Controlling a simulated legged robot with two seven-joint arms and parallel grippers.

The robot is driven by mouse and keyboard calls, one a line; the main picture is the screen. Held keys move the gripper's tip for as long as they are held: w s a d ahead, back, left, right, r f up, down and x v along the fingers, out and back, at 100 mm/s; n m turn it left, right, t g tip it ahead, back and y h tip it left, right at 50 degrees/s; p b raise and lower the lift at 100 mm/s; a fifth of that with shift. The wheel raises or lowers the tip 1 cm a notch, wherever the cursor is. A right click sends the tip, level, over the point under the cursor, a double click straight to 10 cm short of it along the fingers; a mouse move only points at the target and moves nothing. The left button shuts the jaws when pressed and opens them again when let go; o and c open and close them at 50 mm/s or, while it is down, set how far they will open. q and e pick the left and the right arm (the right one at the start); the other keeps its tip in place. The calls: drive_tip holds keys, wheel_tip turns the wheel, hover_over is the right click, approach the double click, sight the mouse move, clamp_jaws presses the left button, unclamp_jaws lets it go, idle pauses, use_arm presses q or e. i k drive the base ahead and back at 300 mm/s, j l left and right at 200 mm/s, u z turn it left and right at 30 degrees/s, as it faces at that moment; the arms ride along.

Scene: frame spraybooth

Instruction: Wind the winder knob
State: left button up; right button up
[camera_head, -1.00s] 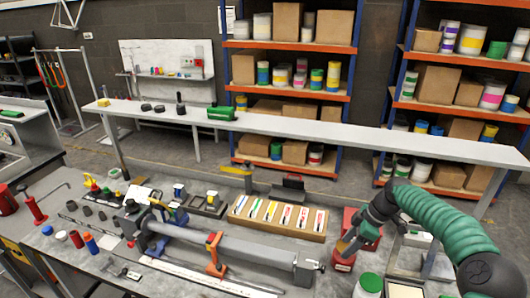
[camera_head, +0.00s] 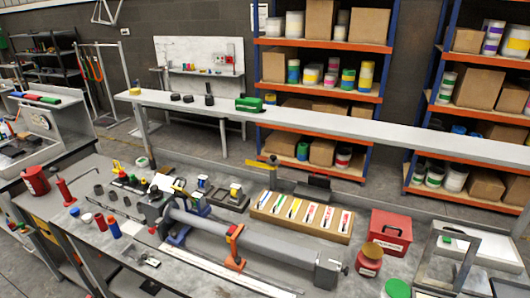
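A long grey tube (camera_head: 265,244) lies in a jig on the workbench, held between a dark grey head (camera_head: 158,210) at its left and a grey end block (camera_head: 328,268) at its right. An orange clamp (camera_head: 235,247) grips the tube near its middle. A small dark knob-like end (camera_head: 345,270) sticks out at the right side of the end block. It is too small to tell whether this is the winder knob. Neither of my grippers shows in this view.
A tray of coloured labels (camera_head: 300,219), a red box (camera_head: 390,233) and a red jar (camera_head: 369,260) stand behind and right of the jig. Several small bottles and tools crowd the left. A long white shelf (camera_head: 330,125) runs behind the bench.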

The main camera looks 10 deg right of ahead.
sight(273, 161)
drive_tip(key=i+j+u, duration=0.1)
drive_tip(key=i+u, duration=0.25)
drive_tip(key=i, duration=0.25)
drive_tip(key=i+u, duration=0.3)
drive_tip(key=i, duration=0.25)
